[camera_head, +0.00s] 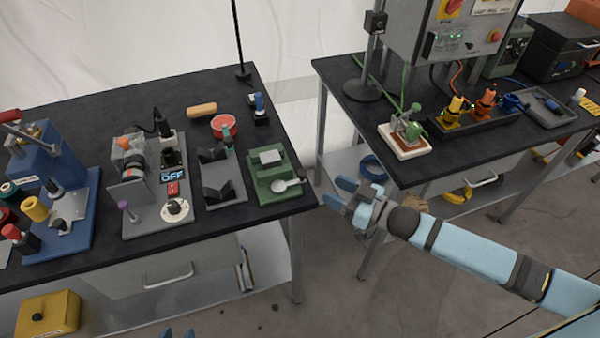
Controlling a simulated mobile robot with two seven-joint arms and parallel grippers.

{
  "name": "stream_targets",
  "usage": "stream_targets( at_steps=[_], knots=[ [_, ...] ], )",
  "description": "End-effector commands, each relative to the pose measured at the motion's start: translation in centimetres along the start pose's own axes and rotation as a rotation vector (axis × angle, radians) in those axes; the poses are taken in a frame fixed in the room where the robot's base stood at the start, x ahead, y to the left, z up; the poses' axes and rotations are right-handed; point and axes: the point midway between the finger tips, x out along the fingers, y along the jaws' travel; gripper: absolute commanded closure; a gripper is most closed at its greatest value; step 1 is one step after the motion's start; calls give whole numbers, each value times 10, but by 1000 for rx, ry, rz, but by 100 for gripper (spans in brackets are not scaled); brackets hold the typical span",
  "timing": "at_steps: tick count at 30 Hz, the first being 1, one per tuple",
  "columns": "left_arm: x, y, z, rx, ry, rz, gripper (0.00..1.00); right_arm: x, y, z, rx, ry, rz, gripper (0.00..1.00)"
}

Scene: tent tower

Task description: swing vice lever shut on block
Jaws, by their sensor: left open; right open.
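A green vice (268,190) stands near the right front corner of the left table. A pale grey block (270,157) sits at its back part. A silver lever (289,184) with a rounded end lies across the front of the vice and points right; whether the block is clamped cannot be told. My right gripper (339,192) is open and empty, over the gap between the tables, to the right of the vice and apart from it. Only the blue fingertips of my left gripper (178,333) show at the bottom edge, apart and in front of the left table.
A grey fixture with black V-shaped blocks (220,180) stands just left of the vice. A red round container (225,126) and a wooden cylinder (202,110) lie behind. On the right table (380,112) stands a small green clamp on a white base (404,140).

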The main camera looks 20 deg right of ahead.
Motion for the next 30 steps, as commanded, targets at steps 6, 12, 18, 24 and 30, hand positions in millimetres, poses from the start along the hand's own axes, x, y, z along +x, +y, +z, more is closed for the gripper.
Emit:
stream_targets(
  at_steps=[6,12,18,24,30],
  knots=[
    [-2,0,-2,3,2,-1,57,50,0,-2,1,2,0,50],
    [-2,1,-1,5,-1,0,57,83,0,-1,0,2,0,50],
    [-2,2,0,6,-4,2,57,97,0,0,1,-1,0,50],
    [-2,2,0,6,-4,2,57,98,0,0,0,-1,0,50],
    [-3,2,-1,6,-1,2,57,98,0,0,0,-1,0,73]
  ],
)
